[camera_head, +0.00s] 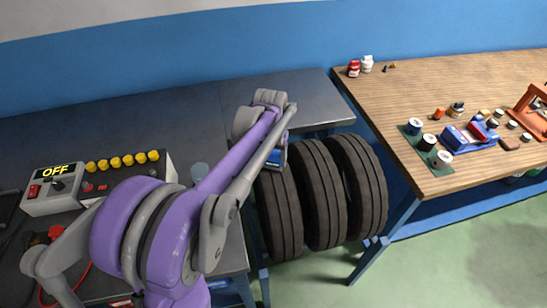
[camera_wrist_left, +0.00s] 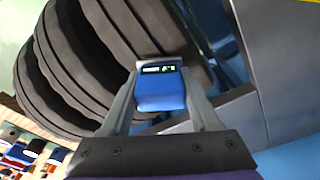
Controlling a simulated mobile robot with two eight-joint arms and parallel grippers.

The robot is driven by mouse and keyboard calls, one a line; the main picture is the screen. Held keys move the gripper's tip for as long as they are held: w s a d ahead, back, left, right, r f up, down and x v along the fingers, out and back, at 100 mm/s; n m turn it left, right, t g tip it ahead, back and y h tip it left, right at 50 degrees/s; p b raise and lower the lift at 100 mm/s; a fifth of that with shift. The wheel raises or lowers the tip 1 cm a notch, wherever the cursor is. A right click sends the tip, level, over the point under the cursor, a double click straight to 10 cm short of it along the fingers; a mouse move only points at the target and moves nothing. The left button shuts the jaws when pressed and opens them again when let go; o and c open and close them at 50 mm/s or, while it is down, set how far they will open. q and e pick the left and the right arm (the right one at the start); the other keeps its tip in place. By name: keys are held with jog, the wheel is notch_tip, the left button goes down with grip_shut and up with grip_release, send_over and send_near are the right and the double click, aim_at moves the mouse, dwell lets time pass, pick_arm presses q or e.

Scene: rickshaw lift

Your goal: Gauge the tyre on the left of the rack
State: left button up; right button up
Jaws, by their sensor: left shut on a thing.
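Three dark tyres stand side by side in the gap between the two tables. The left tyre (camera_head: 281,217) is partly covered by my left arm; the middle tyre (camera_head: 321,200) and right tyre (camera_head: 362,185) are beside it. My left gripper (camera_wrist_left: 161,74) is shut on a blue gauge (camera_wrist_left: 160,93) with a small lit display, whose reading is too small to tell. The gauge (camera_head: 275,160) also shows at the upper part of the left tyre in the head view. Its far end is hidden, so I cannot tell whether it touches the tyre. My right gripper is out of view.
A grey control box (camera_head: 50,190) with an OFF sign and a row of yellow knobs (camera_head: 122,161) are on the dark table (camera_head: 75,140) at left. The wooden table (camera_head: 440,95) at right holds bottles, small pots and a blue toy-like vehicle (camera_head: 470,136). Green floor is clear in front.

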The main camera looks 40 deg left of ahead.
pick_arm(q)
jog(key=shift+f+b, duration=0.4)
jog(key=shift+f, duration=0.3)
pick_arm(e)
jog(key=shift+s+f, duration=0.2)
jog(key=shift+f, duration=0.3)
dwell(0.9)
pick_arm(q)
jog(key=shift+r, duration=0.1)
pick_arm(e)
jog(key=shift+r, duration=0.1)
pick_arm(q)
jog(key=shift+r+p, duration=1.85)
jog(key=shift+r, duration=1.65)
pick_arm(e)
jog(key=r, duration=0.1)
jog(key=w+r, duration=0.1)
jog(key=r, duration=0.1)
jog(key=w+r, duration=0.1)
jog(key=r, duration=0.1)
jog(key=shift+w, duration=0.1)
